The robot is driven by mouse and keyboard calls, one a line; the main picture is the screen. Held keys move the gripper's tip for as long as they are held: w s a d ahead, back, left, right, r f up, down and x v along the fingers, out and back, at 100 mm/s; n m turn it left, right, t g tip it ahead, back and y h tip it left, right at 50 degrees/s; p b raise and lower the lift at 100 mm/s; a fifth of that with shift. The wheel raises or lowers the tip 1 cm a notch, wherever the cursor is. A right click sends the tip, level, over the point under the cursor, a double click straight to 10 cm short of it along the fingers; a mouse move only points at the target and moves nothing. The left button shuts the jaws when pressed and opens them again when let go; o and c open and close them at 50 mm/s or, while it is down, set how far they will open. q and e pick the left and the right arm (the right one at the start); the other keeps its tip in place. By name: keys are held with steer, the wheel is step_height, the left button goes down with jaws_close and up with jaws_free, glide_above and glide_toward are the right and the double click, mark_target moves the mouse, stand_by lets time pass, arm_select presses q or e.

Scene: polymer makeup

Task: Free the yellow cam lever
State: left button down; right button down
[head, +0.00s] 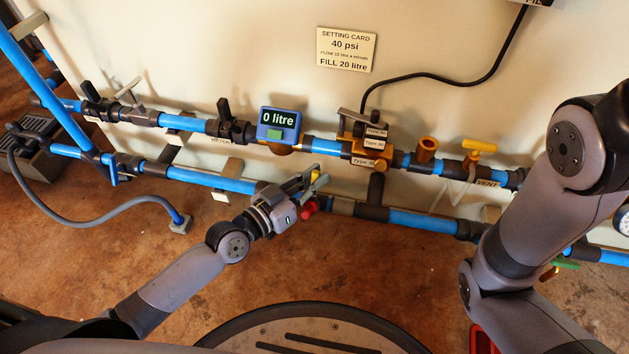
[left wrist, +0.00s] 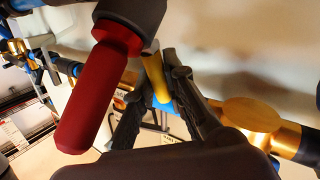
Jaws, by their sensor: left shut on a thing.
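The yellow cam lever (head: 315,176) shows as a small yellow piece at the lower blue pipe, mostly hidden by my left gripper (head: 309,181). In the left wrist view the yellow lever (left wrist: 155,77) stands between the two dark fingers of my left gripper (left wrist: 158,100), which is shut on it. A red handle (head: 308,209) is close beside the gripper, and it also shows large at the left of the left wrist view (left wrist: 88,95). My right arm is at the right of the head view, but its gripper is out of the picture.
The upper pipe carries a display reading 0 litre (head: 279,127), a type-labelled block (head: 369,146) and a yellow vent handle (head: 480,146). A setting card (head: 346,49) is on the wall. A grey hose (head: 95,218) curves at the left. The brown floor (head: 330,265) below is mostly clear.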

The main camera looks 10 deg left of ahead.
arm_select(q)
steer(key=shift+a, duration=0.1)
steer(key=c, duration=1.6)
jaws_free()
steer(key=v, duration=1.2)
